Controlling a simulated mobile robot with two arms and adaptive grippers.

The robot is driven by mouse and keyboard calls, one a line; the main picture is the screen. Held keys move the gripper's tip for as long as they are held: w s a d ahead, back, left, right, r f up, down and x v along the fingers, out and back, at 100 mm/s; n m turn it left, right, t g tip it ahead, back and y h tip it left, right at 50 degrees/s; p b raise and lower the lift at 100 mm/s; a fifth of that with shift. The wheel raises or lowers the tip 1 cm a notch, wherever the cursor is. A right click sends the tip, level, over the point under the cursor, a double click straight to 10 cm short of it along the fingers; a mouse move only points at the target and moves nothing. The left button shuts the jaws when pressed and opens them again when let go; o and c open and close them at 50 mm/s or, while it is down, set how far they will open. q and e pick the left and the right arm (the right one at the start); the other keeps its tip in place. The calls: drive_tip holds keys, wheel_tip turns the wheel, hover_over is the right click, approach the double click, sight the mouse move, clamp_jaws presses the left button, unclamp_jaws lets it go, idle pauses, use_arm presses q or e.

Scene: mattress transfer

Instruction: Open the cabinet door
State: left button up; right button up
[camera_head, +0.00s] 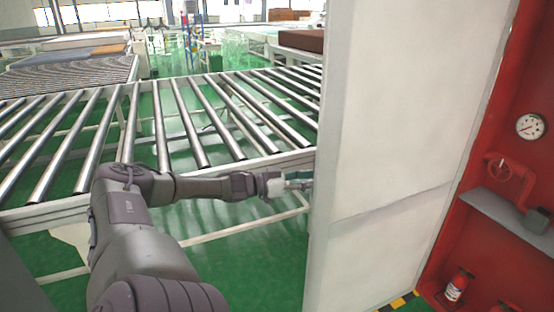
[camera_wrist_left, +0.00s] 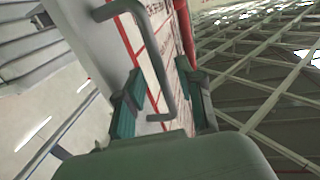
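The cabinet door (camera_head: 395,140) is a tall white panel standing swung open in the head view, its plain face towards me. The red cabinet (camera_head: 480,135) shows to its right. My left gripper (camera_head: 298,181) is at the door's left edge, its fingertips partly hidden behind it. In the left wrist view, a grey bar handle (camera_wrist_left: 167,62) stands off a white and red lettered face. The green-padded fingers of my left gripper (camera_wrist_left: 163,105) are spread, with the handle between them; I see no firm grip on it. My right gripper is not in view.
A roller conveyor (camera_head: 205,150) runs behind my left arm. Green floor (camera_head: 265,265) is clear left of the door.

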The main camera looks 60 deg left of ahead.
use_arm(q)
drive_tip(key=v, duration=0.9)
drive_tip(key=shift+s, duration=0.35)
drive_tip(key=shift+a+r, duration=0.1)
drive_tip(key=shift+a, duration=0.05)
